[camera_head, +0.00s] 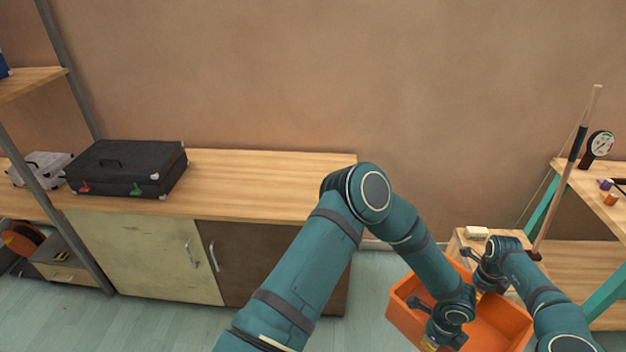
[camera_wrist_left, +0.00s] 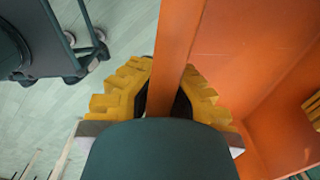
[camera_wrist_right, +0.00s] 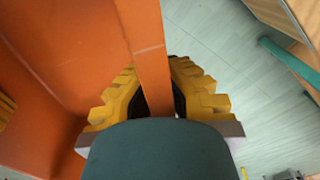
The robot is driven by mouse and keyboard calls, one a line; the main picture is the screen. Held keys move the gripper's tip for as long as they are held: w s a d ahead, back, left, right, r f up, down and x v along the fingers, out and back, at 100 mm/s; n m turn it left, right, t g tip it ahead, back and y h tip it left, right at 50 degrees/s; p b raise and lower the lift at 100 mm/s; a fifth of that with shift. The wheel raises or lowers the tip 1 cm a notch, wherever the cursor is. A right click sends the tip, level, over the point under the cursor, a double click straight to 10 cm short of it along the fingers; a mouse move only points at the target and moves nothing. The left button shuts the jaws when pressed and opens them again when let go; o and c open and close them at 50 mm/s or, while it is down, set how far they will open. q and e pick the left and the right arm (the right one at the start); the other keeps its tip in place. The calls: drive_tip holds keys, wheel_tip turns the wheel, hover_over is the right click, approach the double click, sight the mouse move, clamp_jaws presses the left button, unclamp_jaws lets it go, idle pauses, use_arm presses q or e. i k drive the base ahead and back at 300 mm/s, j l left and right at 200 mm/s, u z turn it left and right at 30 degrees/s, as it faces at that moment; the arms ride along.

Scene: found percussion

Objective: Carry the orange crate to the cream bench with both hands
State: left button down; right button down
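The orange crate (camera_head: 402,295) is at the lower right of the head view, in front of me, and appears to be held above the floor. My left gripper (camera_head: 432,342) is at its near left side. In the left wrist view its yellow fingers (camera_wrist_left: 168,78) sit on both sides of the crate wall (camera_wrist_left: 178,35). My right gripper (camera_head: 480,292) is at the far right side. In the right wrist view its fingers (camera_wrist_right: 153,78) clasp the opposite wall (camera_wrist_right: 146,35). A long bench with a wooden top (camera_head: 250,178) and a cream door (camera_head: 140,258) stands at the left.
A black case (camera_head: 127,168) and a grey case (camera_head: 42,168) occupy the bench's left part; its right part is clear. A shelf post (camera_head: 50,200) rises at left. A small wooden box (camera_head: 458,246), a broom-like pole (camera_head: 570,165) and a teal-legged table (camera_head: 545,215) are at right.

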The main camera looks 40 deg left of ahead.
sight(273, 189)
drive_tip(key=u, duration=1.55)
